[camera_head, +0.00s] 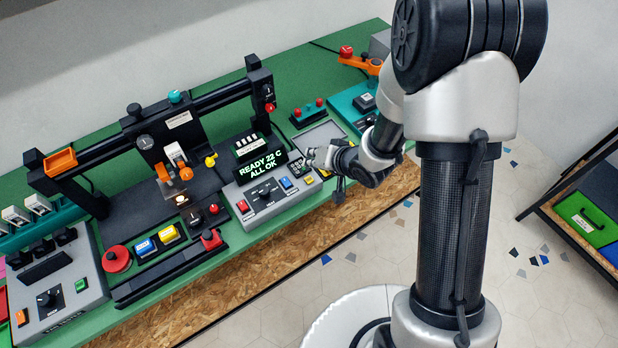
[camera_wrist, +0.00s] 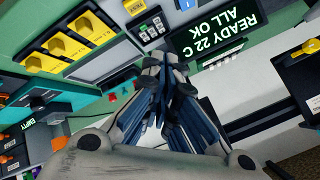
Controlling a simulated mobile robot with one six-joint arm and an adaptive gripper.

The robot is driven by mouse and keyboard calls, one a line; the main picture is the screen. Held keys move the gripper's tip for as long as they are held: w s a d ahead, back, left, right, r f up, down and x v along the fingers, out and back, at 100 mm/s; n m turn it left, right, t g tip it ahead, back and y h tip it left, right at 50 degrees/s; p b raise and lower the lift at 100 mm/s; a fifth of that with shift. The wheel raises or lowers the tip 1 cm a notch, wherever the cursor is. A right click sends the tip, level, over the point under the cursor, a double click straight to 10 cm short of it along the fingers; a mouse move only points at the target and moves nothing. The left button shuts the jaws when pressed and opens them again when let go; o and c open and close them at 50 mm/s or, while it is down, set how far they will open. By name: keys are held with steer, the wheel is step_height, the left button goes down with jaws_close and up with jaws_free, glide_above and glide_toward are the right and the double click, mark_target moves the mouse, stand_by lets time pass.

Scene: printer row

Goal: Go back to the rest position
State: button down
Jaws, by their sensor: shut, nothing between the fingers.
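My gripper (camera_head: 314,157) is shut and empty. In the head view it is above the right end of the grey control panel (camera_head: 262,212), to the right of the display (camera_head: 263,164) reading "READY 22 C ALL OK". In the wrist view the two fingers of my gripper (camera_wrist: 166,66) meet at their tips. The display also shows there, upside down (camera_wrist: 222,28), beyond the fingertips. I cannot tell whether the fingertips touch the panel.
A black gantry printer (camera_head: 150,145) stands on the green bench (camera_head: 330,38), left of the panel. An orange clamp (camera_head: 362,63) is at the far right end. Left is another grey panel (camera_head: 75,295). A shelf with a green drawer (camera_head: 587,218) stands right; tiled floor lies between.

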stand_by(0.3)
steer(key=s+d+r+h+b, duration=0.1)
steer(key=s+d+r+h, duration=0.15)
steer(key=d+r, duration=0.4)
steer(key=s+d+r+h+b, duration=0.1)
steer(key=d+r+h, duration=0.2)
steer(key=d+r, duration=0.4)
steer(key=s+r+g, duration=0.1)
steer(key=s+r, duration=0.3)
steer(key=s, duration=0.7)
steer(key=s+r+n+g+b, duration=0.1)
steer(key=s+r, duration=0.3)
steer(key=s, duration=0.7)
steer(key=shift+s+r, duration=0.25)
steer(key=shift+s, duration=0.15)
steer(key=shift+h, duration=0.25)
stand_by(1.5)
